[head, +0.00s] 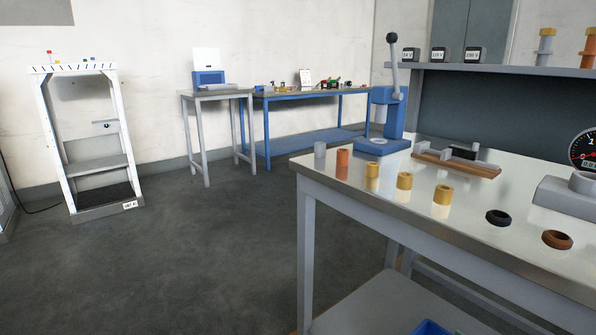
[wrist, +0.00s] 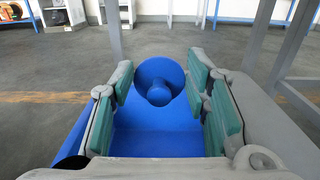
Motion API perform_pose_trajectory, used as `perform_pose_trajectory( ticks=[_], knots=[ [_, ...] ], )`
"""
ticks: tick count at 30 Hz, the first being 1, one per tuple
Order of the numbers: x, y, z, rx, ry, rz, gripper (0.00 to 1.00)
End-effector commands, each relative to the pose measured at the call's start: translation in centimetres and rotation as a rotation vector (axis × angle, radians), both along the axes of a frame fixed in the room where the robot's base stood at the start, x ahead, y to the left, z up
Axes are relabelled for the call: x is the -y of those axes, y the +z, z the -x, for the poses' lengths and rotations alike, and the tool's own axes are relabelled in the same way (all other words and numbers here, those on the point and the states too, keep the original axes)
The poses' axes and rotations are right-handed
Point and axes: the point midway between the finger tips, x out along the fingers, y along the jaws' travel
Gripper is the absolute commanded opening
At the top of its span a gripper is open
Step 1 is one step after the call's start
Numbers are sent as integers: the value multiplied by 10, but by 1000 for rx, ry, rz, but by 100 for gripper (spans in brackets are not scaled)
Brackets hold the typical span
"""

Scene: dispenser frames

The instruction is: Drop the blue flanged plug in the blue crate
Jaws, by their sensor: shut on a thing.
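The blue flanged plug (wrist: 160,73) is between the green-padded fingers of my gripper (wrist: 161,88) in the wrist view. Its round flange faces the camera, with a short stem at its middle. My gripper is shut on it. The blue crate (wrist: 157,139) shows behind and below the plug, between the fingers; the fingers hide much of its sides. In the head view only a corner of the blue crate (head: 432,327) shows at the bottom edge, below the bench top. The gripper and plug are not in the head view.
The metal workbench (head: 400,210) carries several brass and copper fittings, a black ring (head: 498,217), a brown ring (head: 557,239) and a blue press (head: 385,125). Grey bench legs (wrist: 262,35) stand near the gripper. Open floor (head: 190,260) lies to the left.

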Motion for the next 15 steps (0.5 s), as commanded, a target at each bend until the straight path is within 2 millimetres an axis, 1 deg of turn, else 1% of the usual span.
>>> perform_pose_trajectory(
  ticks=[1, 6, 9, 15],
  knots=[
    [-1, -10, 0, 0, 0, -1, 16],
    [0, -26, 0, 0, 1, 0, 16],
    [0, -30, 0, 1, 1, 1, 16],
    [0, -29, 0, 1, 1, 1, 16]
  ],
)
